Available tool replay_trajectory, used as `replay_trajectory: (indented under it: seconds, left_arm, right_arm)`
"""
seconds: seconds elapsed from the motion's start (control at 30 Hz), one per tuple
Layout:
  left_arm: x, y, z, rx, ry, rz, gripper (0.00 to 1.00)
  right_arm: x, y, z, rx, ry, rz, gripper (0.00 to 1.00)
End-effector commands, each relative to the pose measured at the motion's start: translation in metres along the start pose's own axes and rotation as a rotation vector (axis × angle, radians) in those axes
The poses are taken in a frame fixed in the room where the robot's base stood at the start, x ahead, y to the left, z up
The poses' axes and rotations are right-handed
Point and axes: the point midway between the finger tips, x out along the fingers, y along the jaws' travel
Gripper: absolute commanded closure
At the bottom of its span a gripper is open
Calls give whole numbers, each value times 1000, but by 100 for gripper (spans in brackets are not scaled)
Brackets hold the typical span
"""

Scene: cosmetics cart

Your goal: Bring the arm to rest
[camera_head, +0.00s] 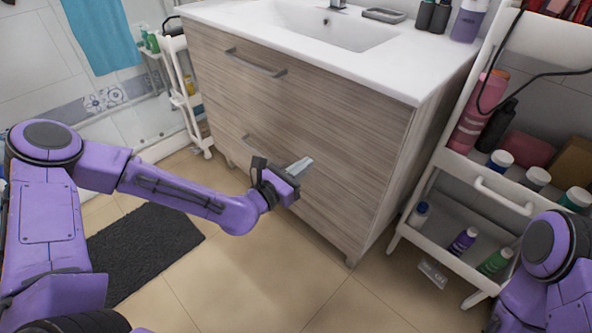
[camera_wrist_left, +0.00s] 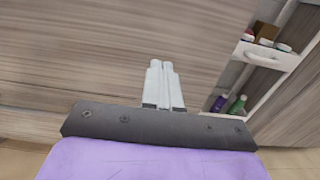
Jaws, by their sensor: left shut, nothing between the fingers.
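My left arm (camera_head: 185,196) is purple and reaches in from the left in the head view. My left gripper (camera_head: 303,165) is in front of the wooden drawer cabinet (camera_head: 330,130), near its lower drawer. Its fingers are shut together with nothing between them. The left wrist view shows the closed fingers (camera_wrist_left: 162,84) against the wood-grain drawer front. I cannot tell whether they touch it. Part of my right arm (camera_head: 555,265) shows at the lower right of the head view; its gripper is out of view.
A white cart (camera_head: 505,200) with bottles stands to the right of the cabinet. A white sink top (camera_head: 400,65) covers the cabinet. A dark mat (camera_head: 145,250) lies on the tiled floor, with another white rack (camera_head: 182,95) at the back left. Floor before the cabinet is clear.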

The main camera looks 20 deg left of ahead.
Motion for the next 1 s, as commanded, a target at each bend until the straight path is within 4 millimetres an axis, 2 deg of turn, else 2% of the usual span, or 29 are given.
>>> replay_trajectory:
  seconds: [0.13, 0.33, 0.43, 0.5, 0.57, 0.67, 0.7, 0.77, 0.8, 0.9, 1.0]
  left_arm:
    - [-15, 0, 0, -2, 1, 1, 100]
    - [-17, -1, -1, 18, 2, -1, 100]
    - [-17, 1, -2, 163, 7, 6, 100]
    - [-18, 6, -9, 336, 49, 37, 100]
    - [-26, 8, -30, 517, 142, 49, 100]
    - [-53, -6, -90, 856, 372, -45, 100]
    - [-71, -14, -120, 998, 478, -124, 100]
    - [-106, -25, -163, 1201, 628, -275, 100]
    - [-131, -30, -187, 1319, 715, -383, 100]
    - [-193, -33, -231, 1553, 887, -653, 100]
    - [-250, -29, -256, 1712, 1012, -896, 100]
  right_arm:
    - [-1, 0, 0, 0, 0, 0, 0]
    - [-1, 0, 0, 0, 0, 0, 0]
    - [-1, 0, 0, 0, 0, 0, 0]
    - [-1, 0, 0, 0, -1, 0, 0]
    - [-1, 0, 0, 0, -1, 0, 0]
    - [-1, 0, 0, 0, -1, 0, 0]
    - [-1, 0, 0, 0, -1, 0, 0]
    - [-1, 0, 0, 0, -1, 0, 0]
    - [-1, 0, 0, 0, -1, 0, 0]
    - [-1, 0, 0, 0, -1, 0, 0]
    - [-1, 0, 0, 0, -1, 0, 0]
